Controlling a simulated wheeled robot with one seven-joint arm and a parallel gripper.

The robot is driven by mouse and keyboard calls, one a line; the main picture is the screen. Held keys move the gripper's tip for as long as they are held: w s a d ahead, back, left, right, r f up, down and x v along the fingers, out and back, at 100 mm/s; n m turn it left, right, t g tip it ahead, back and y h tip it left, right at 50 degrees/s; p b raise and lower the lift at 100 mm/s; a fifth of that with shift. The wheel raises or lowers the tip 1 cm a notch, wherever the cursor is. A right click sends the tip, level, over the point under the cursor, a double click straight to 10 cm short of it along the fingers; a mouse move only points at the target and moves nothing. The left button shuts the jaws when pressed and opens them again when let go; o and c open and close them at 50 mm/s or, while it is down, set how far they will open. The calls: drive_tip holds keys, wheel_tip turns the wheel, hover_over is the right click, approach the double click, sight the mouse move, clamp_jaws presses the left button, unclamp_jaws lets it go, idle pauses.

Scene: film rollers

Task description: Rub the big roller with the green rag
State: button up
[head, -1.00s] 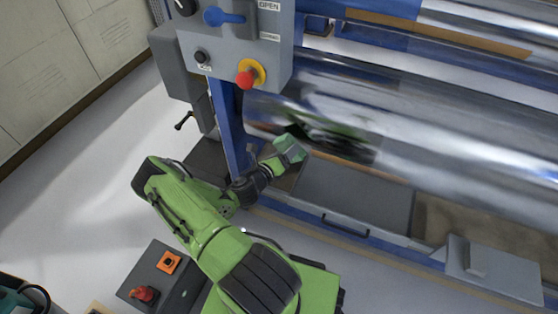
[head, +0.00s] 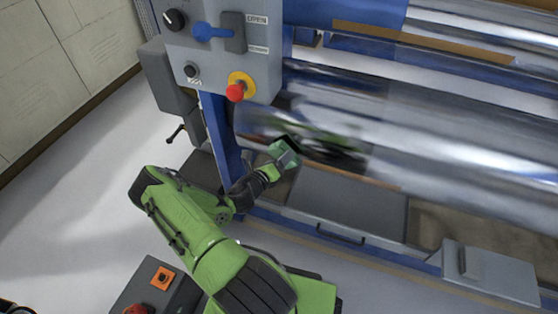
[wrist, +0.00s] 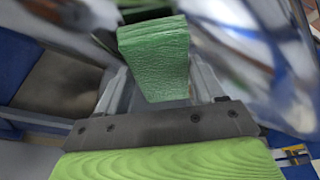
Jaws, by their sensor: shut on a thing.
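The big roller (head: 440,145) is a long shiny metal cylinder running from the blue side frame to the right edge in the head view. It also fills the upper right of the wrist view (wrist: 245,60), with blurred reflections. The green rag (wrist: 155,60) is a folded block between my gripper's fingers in the wrist view. In the head view the rag (head: 284,153) is at the lower side of the roller's left end. My gripper (head: 275,165) is shut on the rag. Whether the rag touches the roller I cannot tell.
A grey control panel (head: 215,55) with a red stop button (head: 235,92) stands left of the roller. A blue frame post (head: 222,135) is close to my arm. A grey tray (head: 350,205) lies below the roller. Open floor (head: 80,200) is at left.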

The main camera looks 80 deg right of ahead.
sight(291, 167)
drive_tip(key=shift+s+d, duration=0.1)
drive_tip(key=shift+d, duration=0.85)
drive_tip(key=shift+s, duration=0.15)
drive_tip(key=shift+s+a+p, duration=0.15)
drive_tip(key=shift+s+p, duration=0.15)
drive_tip(key=shift+s, duration=0.5)
drive_tip(key=shift+s+a+p, duration=0.15)
drive_tip(key=shift+s+p, duration=0.15)
drive_tip(key=shift+s, duration=0.5)
drive_tip(key=shift+s+a+r+p, duration=0.15)
drive_tip(key=shift+s+p, duration=0.55)
drive_tip(key=shift+s, duration=1.85)
drive_tip(key=shift+s+a+p, duration=0.2)
drive_tip(key=shift+s+p, duration=0.45)
drive_tip(key=shift+s, duration=1.9)
drive_tip(key=shift+w, duration=1.75)
drive_tip(key=shift+w+d, duration=0.25)
drive_tip(key=shift+w, duration=1.45)
drive_tip(key=shift+w+d, duration=0.2)
drive_tip(key=shift+w, duration=1.55)
drive_tip(key=shift+w+d, duration=0.25)
drive_tip(key=shift+w, duration=1.45)
drive_tip(key=a+p, duration=0.1)
drive_tip(key=a, duration=0.5)
drive_tip(key=shift+w+p, duration=0.2)
drive_tip(key=shift+p, duration=0.1)
